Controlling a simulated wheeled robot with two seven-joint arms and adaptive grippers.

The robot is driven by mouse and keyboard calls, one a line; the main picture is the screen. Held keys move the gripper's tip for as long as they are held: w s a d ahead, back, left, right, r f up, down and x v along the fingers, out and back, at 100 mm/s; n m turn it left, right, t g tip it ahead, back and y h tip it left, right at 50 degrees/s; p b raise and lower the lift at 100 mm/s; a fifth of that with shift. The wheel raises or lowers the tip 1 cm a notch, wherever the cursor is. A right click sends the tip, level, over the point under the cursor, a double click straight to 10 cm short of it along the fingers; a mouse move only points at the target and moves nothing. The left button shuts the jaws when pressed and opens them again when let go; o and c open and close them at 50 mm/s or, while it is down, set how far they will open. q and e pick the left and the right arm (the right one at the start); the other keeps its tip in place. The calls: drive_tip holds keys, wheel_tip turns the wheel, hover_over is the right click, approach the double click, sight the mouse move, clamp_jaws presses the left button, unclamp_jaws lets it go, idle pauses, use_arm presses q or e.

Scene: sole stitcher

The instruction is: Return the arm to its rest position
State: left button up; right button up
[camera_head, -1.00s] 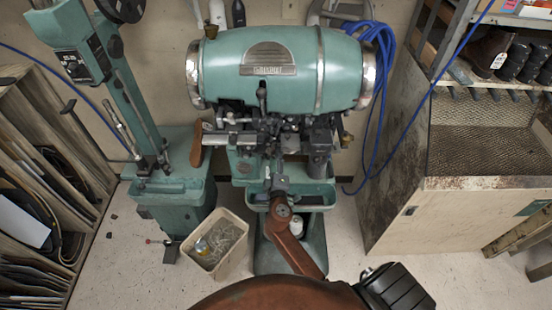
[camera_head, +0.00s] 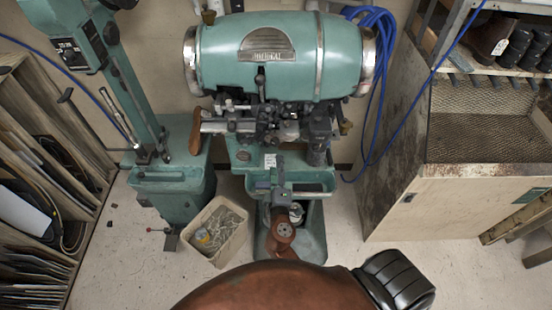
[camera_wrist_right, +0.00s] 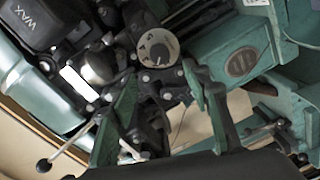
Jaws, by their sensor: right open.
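My right gripper (camera_head: 268,180) is in front of the green sole stitcher (camera_head: 265,55), below its mechanism and near the green tray on its column. My rust-brown arm reaches up to it from the bottom of the head view. In the right wrist view, the two green fingers of the right gripper (camera_wrist_right: 163,95) stand apart with nothing held between them. Behind them are a round dial (camera_wrist_right: 158,48) and dark machine parts. I cannot tell how much gap lies between the fingers and the machine. My left gripper is not in view.
A green machine (camera_head: 172,190) stands at left, with a bin of scraps (camera_head: 213,232) on the floor beside it. A wooden rack (camera_head: 40,170) is at far left. A worn wooden cabinet (camera_head: 450,205) stands right. Pale floor (camera_head: 335,225) is clear between stitcher and cabinet.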

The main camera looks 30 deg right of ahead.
drive_tip(key=shift+s+a, duration=0.2)
drive_tip(key=shift+s, duration=0.25)
wheel_tip(320, 180, down, 21)
drive_tip(key=a+g+y, duration=0.2)
drive_tip(key=g+y, duration=0.1)
drive_tip(key=s+f+g+y+b, duration=0.15)
drive_tip(key=s+f, duration=0.35)
drive_tip(key=f, duration=0.6)
drive_tip(key=s+f+g+y, duration=0.1)
drive_tip(key=s+f+g, duration=0.25)
drive_tip(key=f, duration=0.75)
drive_tip(key=s+d+f+m+g, duration=0.1)
drive_tip(key=s+f+m+g, duration=0.1)
drive_tip(key=s+f, duration=0.6)
drive_tip(key=s+d+f+m+g+y+b, duration=0.1)
drive_tip(key=s+f+m+g, duration=0.1)
drive_tip(key=s+f, duration=0.7)
drive_tip(key=s+d+f+m+g+y+b, duration=0.1)
drive_tip(key=s+f, duration=0.7)
drive_tip(key=s, duration=1.3)
drive_tip(key=shift+s+d+f+m+g, duration=0.35)
drive_tip(key=shift+d+m+g, duration=0.3)
drive_tip(key=shift+m, duration=0.45)
drive_tip(key=shift+a+y, duration=0.1)
drive_tip(key=shift+y, duration=0.15)
